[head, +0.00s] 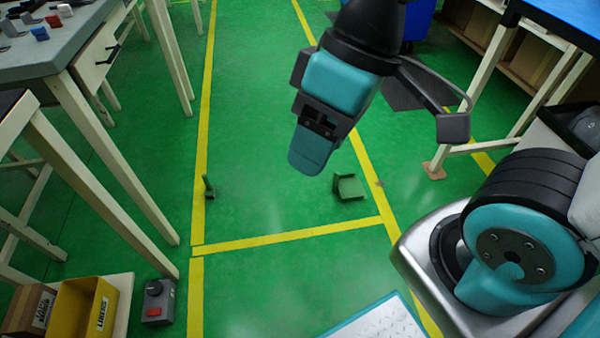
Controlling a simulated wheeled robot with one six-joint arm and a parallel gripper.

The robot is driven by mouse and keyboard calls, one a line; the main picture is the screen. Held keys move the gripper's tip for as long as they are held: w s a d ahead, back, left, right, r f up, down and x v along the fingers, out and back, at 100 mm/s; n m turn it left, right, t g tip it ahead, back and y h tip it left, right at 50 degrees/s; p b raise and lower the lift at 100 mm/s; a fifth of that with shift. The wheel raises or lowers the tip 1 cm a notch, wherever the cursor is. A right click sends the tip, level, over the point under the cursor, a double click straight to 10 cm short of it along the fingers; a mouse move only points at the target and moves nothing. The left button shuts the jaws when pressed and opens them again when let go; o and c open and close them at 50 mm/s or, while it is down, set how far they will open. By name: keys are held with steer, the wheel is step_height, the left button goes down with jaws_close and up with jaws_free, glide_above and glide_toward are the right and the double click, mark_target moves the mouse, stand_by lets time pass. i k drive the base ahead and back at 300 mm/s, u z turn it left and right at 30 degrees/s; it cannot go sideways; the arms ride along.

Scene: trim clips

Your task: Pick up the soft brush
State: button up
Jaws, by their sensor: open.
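I cannot make out a soft brush in this head view. My gripper (383,136) hangs from the top of the picture over the green floor, right of centre. Its dark and teal parts spread apart, and nothing shows between them. Several small items lie at the far left on a grey table: a red one (65,10), a white one (52,20) and a blue one (39,33). They are too small to identify and are well away from my gripper.
The grey table (60,58) stands at the upper left. A yellow bin (78,305) and a grey box with a red button (158,302) sit at the lower left. Two dark green pieces (348,187) (208,188) stand on the floor. A blue-topped table (565,25) is at the upper right.

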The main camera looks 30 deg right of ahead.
mark_target(210, 190)
steer(key=z, duration=0.35)
steer(key=i, duration=1.2)
steer(key=u, duration=0.65)
steer(key=i, duration=0.4)
steer(key=u, duration=0.35)
